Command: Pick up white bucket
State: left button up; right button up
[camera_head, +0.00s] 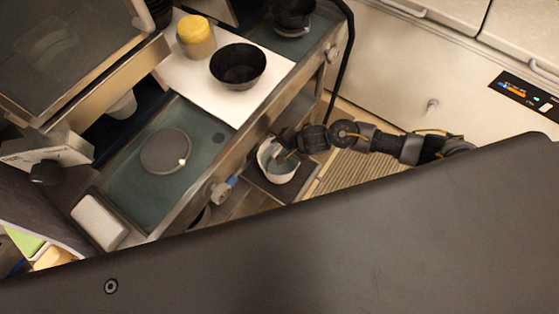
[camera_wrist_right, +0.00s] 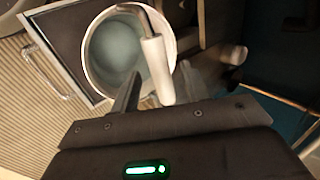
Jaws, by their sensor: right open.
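The white bucket (camera_head: 279,176) sits low below the counter edge in the head view. In the right wrist view the bucket (camera_wrist_right: 100,72) shows its round opening, and its wire handle with a white grip (camera_wrist_right: 157,68) stands across the near rim. My right gripper (camera_head: 284,146) reaches in from the right over the bucket. In the wrist view the right gripper (camera_wrist_right: 160,82) is open, with its fingers around the white handle grip. I cannot tell whether the fingers touch the grip. My left gripper is not in view.
The counter (camera_head: 141,205) carries a round grey lid (camera_head: 166,150), a black bowl (camera_head: 238,66) and a yellow-topped jar (camera_head: 196,37). Its front edge with knobs (camera_head: 221,192) runs beside the bucket. A ribbed floor mat (camera_head: 345,178) lies to the right.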

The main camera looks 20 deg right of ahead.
jog(key=x, duration=0.2)
jog(key=shift+w+a+f, duration=0.15)
jog(key=shift+f, duration=0.05)
grip_shut()
jog(key=shift+w+r, duration=0.1)
jog(key=shift+r, duration=0.1)
